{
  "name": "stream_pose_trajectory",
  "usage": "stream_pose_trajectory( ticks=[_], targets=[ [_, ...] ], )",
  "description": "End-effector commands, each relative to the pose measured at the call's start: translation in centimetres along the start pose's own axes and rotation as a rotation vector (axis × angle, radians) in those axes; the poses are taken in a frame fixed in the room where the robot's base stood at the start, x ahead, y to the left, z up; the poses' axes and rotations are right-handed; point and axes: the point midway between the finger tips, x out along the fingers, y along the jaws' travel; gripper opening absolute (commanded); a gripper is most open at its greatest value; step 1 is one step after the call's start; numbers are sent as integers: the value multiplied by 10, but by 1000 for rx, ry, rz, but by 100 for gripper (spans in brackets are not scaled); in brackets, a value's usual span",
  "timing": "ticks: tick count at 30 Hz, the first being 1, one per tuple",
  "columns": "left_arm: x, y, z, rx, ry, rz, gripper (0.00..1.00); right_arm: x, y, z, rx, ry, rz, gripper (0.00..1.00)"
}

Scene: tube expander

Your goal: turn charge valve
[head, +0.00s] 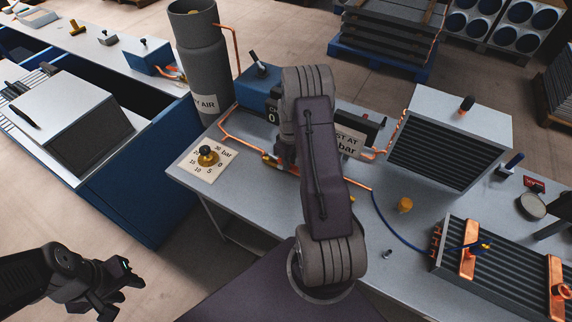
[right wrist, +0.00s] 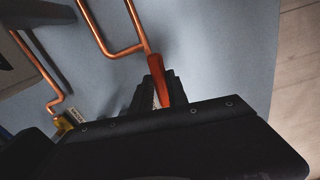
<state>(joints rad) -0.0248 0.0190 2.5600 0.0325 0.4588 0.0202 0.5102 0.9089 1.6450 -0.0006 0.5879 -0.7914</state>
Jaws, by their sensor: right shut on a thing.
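A red-orange lever (right wrist: 170,90) at the end of a copper pipe shows in the right wrist view. My right gripper (right wrist: 157,88) is shut on this lever, and its dark fingers hide part of it. In the head view, my right arm covers most of the right gripper and the lever. A small brass and orange fitting (head: 269,160) shows on the copper line just left of it. A blue box (head: 257,92) with a partly hidden label stands behind the arm. My left gripper (head: 116,288) is open and empty, low at the left, away from the bench.
A pressure dial plate (head: 197,172) with a brass knob lies at the bench's left. A grey cylinder (head: 204,75) stands behind it. A finned block (head: 440,150) and a copper-clamped coil (head: 490,270) are at the right. A yellow cap (head: 405,205) and a blue hose (head: 388,226) lie between.

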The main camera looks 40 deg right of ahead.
Motion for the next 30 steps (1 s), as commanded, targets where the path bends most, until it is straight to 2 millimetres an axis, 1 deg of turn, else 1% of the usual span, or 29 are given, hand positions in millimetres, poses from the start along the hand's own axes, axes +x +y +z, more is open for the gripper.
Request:
stream_pose_trajectory(
  ticks=[1,9,25,26,27,28,30],
  targets=[
    [0,0,0,0,0,0,36,-3,6,-4,-18,11,11,0],
    [1,0,0,0,0,0,36,-3,12,-4,-103,10,10,0],
    [1,0,0,0,0,0,36,-3,14,-4,-129,9,11,0],
    [1,0,0,0,0,0,36,-3,14,-4,-129,9,11,22],
    [1,0,0,0,0,0,36,-3,14,-4,-128,9,11,33],
    [1,0,0,0,0,0,36,-3,14,-4,-128,8,10,42],
    [1,0,0,0,0,0,36,-2,13,-3,-128,7,8,42]
  ],
)
